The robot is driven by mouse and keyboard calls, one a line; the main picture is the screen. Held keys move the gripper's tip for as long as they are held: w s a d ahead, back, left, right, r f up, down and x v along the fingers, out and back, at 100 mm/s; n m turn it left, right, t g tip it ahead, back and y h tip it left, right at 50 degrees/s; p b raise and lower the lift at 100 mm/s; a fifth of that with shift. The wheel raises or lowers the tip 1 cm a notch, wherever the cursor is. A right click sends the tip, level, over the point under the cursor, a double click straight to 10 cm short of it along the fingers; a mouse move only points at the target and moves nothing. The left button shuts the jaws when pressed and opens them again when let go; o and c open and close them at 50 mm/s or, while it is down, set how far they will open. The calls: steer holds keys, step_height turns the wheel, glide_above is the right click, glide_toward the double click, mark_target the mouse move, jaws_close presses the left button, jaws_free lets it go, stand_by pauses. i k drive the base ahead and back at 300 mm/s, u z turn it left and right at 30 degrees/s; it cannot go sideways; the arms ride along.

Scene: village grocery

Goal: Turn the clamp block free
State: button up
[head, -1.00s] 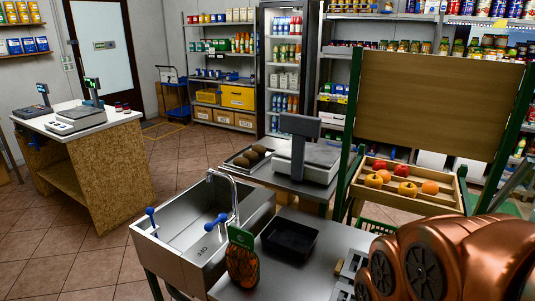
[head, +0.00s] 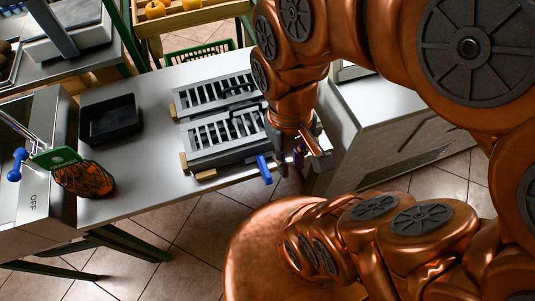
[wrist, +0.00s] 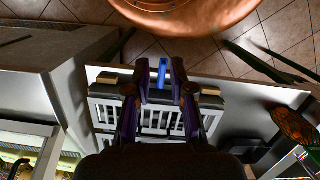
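A slotted grey metal unit in two panels (head: 222,132) lies on the steel counter. A blue lever (head: 263,168) sticks out over the counter's front edge from the near panel. The blue lever also shows in the wrist view (wrist: 162,72), between my fingertips in the picture. I cannot tell which part is the clamp block. My gripper (head: 290,163) points down beside the lever, just right of it in the head view. In the wrist view my gripper (wrist: 160,66) has its two dark purple fingers apart, with no clear contact on the lever.
A black tray (head: 110,120) and a netted orange bag with a green label (head: 85,178) lie left on the counter (head: 150,180). A sink (head: 30,205) stands at the far left. A grey cabinet (head: 385,120) stands close on the right. Tiled floor lies in front.

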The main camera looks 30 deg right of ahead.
mark_target(263, 166)
steer(key=u, duration=1.1)
steer(key=k, duration=0.35)
steer(key=u, duration=0.45)
